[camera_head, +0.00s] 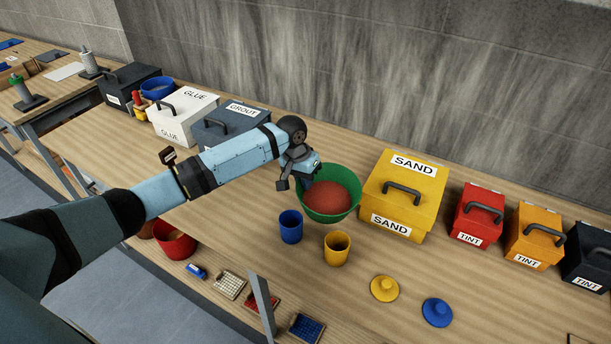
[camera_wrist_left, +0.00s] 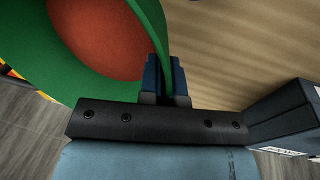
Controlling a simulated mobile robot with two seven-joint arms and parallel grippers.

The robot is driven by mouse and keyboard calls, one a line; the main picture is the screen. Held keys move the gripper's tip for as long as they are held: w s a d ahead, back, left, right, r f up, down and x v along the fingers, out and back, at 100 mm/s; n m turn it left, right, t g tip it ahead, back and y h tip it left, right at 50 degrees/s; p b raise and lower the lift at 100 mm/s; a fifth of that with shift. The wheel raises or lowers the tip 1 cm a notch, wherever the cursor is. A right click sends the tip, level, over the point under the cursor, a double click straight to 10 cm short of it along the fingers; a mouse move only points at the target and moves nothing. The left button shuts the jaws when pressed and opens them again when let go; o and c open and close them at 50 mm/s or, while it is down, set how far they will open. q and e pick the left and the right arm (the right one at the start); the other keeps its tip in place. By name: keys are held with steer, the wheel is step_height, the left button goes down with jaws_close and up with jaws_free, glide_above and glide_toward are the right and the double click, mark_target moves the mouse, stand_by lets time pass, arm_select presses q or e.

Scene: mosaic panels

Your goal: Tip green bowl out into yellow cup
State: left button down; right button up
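The green bowl (camera_head: 326,214) is upright and holds a reddish-brown fill; whether it touches the bench is unclear. My left gripper (camera_head: 306,182) is at the bowl's left rim. In the left wrist view, its two dark blue fingers (camera_wrist_left: 168,78) lie close on either side of the green bowl's wall (camera_wrist_left: 88,82), seemingly shut on it. The yellow cup (camera_head: 337,252) stands upright on the bench in front of the bowl. Its inside looks dark, and its bottom is hidden. My right gripper is not in view.
A blue cup (camera_head: 291,230) stands left of the yellow cup. A yellow SAND box (camera_head: 427,191) is close right of the bowl. Yellow (camera_head: 384,290) and blue (camera_head: 437,313) lids lie at front right. TINT boxes stand farther right. A concrete wall (camera_head: 400,80) runs behind.

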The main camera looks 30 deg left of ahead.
arm_select(q)
steer(key=shift+f, duration=0.1)
steer(key=shift+s+d+r+t+y, duration=0.15)
steer(key=shift+r+t+y, duration=0.45)
steer(key=shift+r, duration=0.05)
steer(key=r+t, duration=0.1)
steer(key=r+y, duration=0.1)
steer(key=r+t+y, duration=0.1)
steer(key=shift+s+d+r+m+t, duration=0.2)
steer(key=shift+s+d+m+t, duration=0.05)
steer(key=shift+d+m+t, duration=0.05)
steer(key=shift+s+d+f+y+b, duration=0.15)
steer(key=shift+y+b, duration=0.25)
steer(key=shift+b, duration=0.25)
steer(key=shift+s+d+r+t+y+b, duration=0.2)
steer(key=shift+s+r+t+y+b, duration=0.15)
steer(key=shift+t+b, duration=0.3)
steer(key=s+d+r+m+t+y+b, duration=0.1)
steer(key=s+d+m+t+y+b, duration=0.1)
steer(key=s+d+t+y+b, duration=0.6)
steer(key=shift+s+d+r+t+b, duration=0.2)
steer(key=shift+s+d+t+b, duration=1.05)
steer(key=shift+b, duration=1.25)
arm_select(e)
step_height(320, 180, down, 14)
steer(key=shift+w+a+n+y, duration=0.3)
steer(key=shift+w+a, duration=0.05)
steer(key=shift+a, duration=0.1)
